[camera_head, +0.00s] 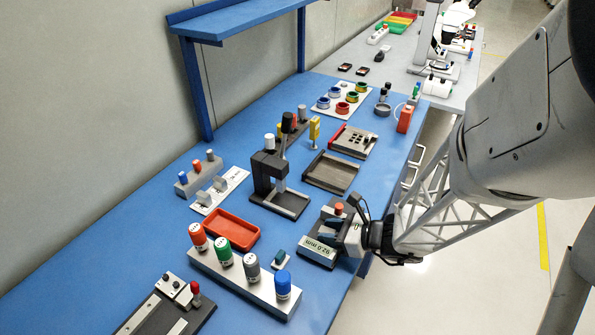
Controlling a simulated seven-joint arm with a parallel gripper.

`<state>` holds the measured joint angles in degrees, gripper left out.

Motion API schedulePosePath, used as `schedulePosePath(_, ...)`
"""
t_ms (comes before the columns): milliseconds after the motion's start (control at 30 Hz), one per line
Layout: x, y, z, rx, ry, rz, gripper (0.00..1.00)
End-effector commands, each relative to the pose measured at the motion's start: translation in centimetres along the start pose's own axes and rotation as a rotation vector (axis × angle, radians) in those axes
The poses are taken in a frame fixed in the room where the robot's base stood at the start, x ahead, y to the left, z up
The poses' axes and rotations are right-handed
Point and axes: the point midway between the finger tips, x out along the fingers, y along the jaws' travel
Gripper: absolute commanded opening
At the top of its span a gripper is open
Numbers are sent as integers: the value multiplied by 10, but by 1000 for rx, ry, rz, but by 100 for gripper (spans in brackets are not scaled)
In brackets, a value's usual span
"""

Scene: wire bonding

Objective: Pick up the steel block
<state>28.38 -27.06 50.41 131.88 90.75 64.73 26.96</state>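I cannot tell for sure which thing is the steel block. Two small grey metal-looking blocks stand on a white labelled plate (232,181) at the left: a nearer grey block (203,198) and a farther grey block (220,184). My gripper (348,228) is at the right edge of the blue bench, low over a dark fixture (317,252) with a light label reading in mm. An orange-topped piece (339,208) shows right beside my gripper. The fingers are too small and partly hidden, so I cannot see whether they are open or hold anything.
A black press (268,172) stands between the white plate and my gripper. A red tray (232,230) and a grey rack (240,278) with coloured-capped cylinders are nearer. Dark trays (331,173) lie farther back. A blue shelf (235,18) rises at the left.

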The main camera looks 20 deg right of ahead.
Motion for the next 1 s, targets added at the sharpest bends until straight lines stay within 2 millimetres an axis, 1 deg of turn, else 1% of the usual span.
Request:
schedulePosePath(200, 0, 0, 0, 0, 0, 0, 38)
schedulePosePath(367, 0, 0, 0, 0, 0, 0, 14)
schedulePosePath(400, 0, 0, 0, 0, 0, 0, 8)
schedulePosePath(467, 0, 0, 0, 0, 0, 0, 0)
schedulePosePath(800, -1, 0, 2, -1, 0, 0, 0)
schedulePosePath(1000, -6, 0, 14, -3, -1, 0, 0)
